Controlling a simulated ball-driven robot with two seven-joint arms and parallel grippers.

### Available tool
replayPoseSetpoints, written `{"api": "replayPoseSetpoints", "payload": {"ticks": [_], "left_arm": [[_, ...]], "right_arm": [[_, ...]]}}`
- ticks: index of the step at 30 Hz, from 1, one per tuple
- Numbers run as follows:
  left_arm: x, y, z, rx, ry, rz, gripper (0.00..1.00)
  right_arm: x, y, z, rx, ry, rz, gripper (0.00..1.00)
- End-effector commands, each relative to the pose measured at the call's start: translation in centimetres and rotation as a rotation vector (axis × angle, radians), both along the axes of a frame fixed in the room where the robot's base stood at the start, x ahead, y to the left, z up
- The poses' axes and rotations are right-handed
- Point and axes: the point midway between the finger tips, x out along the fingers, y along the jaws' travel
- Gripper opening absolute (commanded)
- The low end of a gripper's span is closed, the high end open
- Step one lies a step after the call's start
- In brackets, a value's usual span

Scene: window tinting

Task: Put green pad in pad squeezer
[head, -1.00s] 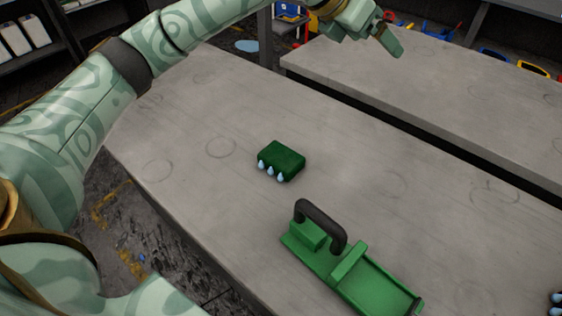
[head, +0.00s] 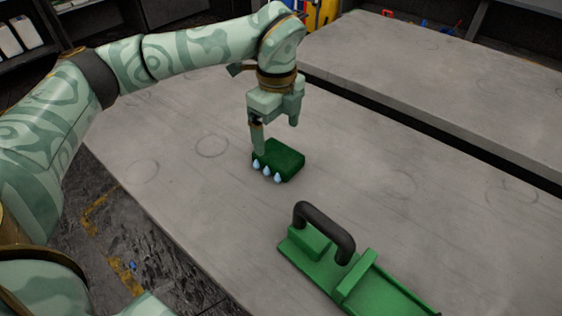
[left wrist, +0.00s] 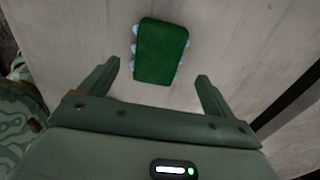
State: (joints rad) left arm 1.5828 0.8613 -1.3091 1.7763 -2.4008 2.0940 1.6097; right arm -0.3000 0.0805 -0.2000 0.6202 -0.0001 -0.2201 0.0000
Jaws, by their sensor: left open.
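The dark green pad (head: 282,160) lies on the grey table, with light blue drops along its near edge. It also shows in the left wrist view (left wrist: 160,52), ahead of and between the fingers. The green pad squeezer (head: 330,268), with a black arched handle and a shallow tray, lies on the table nearer to me and right of the pad. Its near end is cut off by the frame. My left gripper (head: 277,138) points down over the pad, its fingers apart and empty. I see it in the left wrist view too (left wrist: 158,82). My right gripper is not in view.
The grey table (head: 190,170) is clear around the pad and squeezer. A second grey table (head: 440,80) stands behind, across a dark gap. Dark shelves stand at the back left.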

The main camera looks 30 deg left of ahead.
Motion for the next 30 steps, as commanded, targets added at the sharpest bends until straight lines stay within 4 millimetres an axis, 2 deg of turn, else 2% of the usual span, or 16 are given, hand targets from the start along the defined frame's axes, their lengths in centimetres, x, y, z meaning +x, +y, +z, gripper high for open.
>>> {"api": "replayPoseSetpoints", "payload": {"ticks": [1, 8, 12, 17, 24, 26, 30], "left_arm": [[0.0, 0.0, -1.2, 0.0, 0.004, -0.001, 0.89], [0.0, 0.0, -2.6, 0.0, -0.002, -0.002, 0.89], [-0.1, -0.2, -4.7, -0.001, 0.002, -0.002, 0.89], [-0.3, -0.3, -7.3, -0.001, 0.003, -0.001, 0.89], [-0.3, -0.3, -7.2, -0.001, -0.004, -0.001, 0.89], [-0.3, -0.3, -7.2, -0.001, -0.004, -0.001, 0.75], [-0.3, -0.3, -7.2, -0.001, -0.004, -0.001, 0.38]], "right_arm": [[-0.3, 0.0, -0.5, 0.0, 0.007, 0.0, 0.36], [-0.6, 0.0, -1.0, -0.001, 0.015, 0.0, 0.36], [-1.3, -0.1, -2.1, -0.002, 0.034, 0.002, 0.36], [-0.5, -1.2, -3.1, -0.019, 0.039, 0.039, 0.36], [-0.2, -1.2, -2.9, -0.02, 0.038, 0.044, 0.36], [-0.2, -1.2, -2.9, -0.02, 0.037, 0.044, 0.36], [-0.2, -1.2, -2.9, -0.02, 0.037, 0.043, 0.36]]}}
